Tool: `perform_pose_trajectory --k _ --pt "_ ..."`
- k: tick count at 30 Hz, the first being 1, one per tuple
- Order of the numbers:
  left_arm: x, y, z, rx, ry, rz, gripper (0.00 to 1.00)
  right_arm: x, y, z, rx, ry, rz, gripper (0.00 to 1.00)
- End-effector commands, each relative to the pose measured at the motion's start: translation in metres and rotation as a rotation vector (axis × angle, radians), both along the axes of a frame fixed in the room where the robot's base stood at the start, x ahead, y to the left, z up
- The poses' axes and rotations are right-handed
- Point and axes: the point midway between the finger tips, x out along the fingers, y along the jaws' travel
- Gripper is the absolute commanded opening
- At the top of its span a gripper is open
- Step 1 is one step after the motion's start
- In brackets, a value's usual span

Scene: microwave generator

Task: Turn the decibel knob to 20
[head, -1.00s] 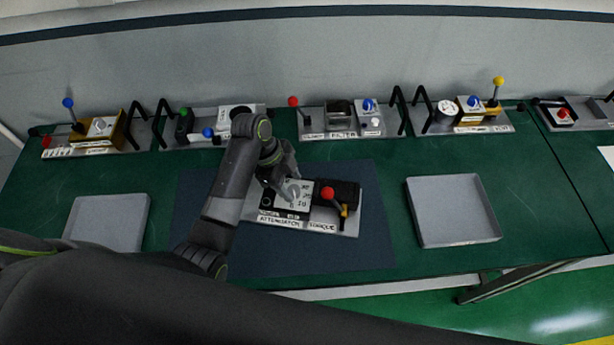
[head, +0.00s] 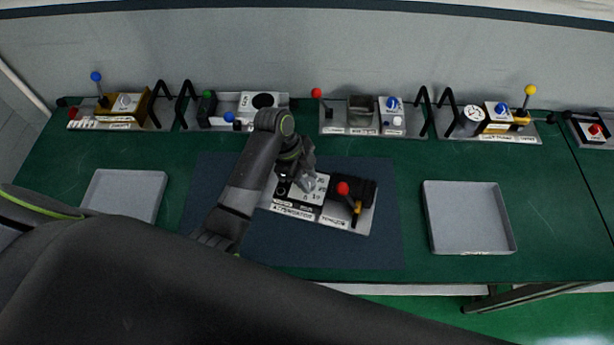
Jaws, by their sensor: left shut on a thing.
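The attenuator panel (head: 293,205) lies on the dark mat in the middle of the table, with a pale dial face and printed numbers (head: 320,186). My left gripper (head: 306,184) reaches down onto this dial and is shut on the decibel knob. The fingers hide the knob, so its pointer and setting cannot be read. Beside the dial on the same unit is a black box (head: 363,190) with a red-ball lever (head: 343,188). My right gripper is not in view.
Empty grey trays stand left (head: 127,193) and right (head: 468,218) of the dark mat (head: 335,256). Several other control panels with knobs, levers and black handles line the back edge, including a filter panel (head: 362,131). Green table between tray and mat is clear.

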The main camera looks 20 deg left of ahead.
Motion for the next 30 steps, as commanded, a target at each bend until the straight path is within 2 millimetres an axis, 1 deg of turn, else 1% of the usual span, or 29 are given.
perform_pose_trajectory --k 5,11,30 --pt "-0.0004 -0.0006 0.0000 -0.003 -0.002 0.047 0.07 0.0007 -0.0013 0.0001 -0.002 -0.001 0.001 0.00" --pt "-0.0014 -0.0012 0.0000 -0.006 -0.001 0.169 0.07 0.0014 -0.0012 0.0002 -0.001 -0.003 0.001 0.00" --pt "-0.0045 -0.0026 -0.0001 -0.006 -0.001 0.768 0.07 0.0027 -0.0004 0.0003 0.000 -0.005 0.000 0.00"
